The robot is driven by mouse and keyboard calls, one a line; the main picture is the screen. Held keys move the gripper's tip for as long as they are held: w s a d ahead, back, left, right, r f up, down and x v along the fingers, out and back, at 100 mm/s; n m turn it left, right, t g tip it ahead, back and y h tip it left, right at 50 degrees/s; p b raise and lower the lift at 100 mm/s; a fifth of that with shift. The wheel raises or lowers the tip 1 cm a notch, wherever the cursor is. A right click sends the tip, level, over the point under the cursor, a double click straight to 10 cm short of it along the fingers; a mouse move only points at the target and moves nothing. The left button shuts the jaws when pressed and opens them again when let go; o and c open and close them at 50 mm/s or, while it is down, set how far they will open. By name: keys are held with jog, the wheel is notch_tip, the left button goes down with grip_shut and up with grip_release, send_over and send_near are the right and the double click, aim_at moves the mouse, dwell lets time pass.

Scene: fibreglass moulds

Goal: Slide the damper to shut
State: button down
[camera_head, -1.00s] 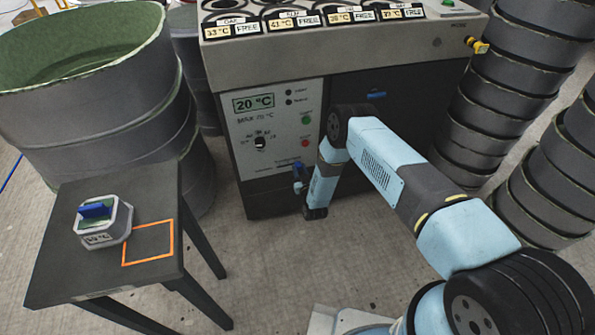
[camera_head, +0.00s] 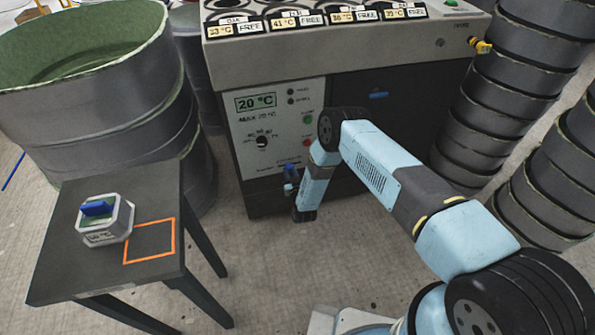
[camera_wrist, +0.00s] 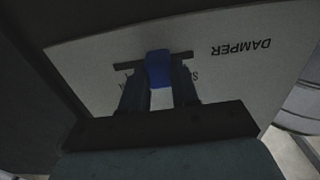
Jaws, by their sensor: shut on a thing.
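The damper's blue knob (camera_wrist: 159,68) sits on a dark horizontal slot (camera_wrist: 124,67) in the pale panel. My gripper (camera_wrist: 159,88) is shut on it, one dark finger on each side. The panel's word DAMPER (camera_wrist: 241,48) appears upside down to the right in the wrist view. Another word beside the knob is partly hidden by the fingers. In the head view my gripper (camera_head: 290,188) is low at the front of the oven's control panel (camera_head: 279,125), and the slot is mostly hidden by my arm.
A dark table (camera_head: 75,262) at the left carries a small grey block with a blue handle (camera_head: 106,217) beside an orange outlined square (camera_head: 150,240). A large green-lined tub (camera_head: 110,110) stands behind it. Stacked dark round moulds (camera_head: 505,100) stand at the right.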

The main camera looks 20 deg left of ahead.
jog(key=s+a, duration=0.2)
jog(key=a, duration=0.1)
jog(key=shift+a, duration=0.1)
jog(key=c, duration=0.8)
grip_release()
jog(key=shift+c, duration=0.2)
jog(key=shift+s+d, duration=0.15)
jog(key=shift+d, duration=0.05)
jog(key=v, duration=1.3)
jog(key=shift+s, duration=0.2)
jog(key=shift+f, duration=0.1)
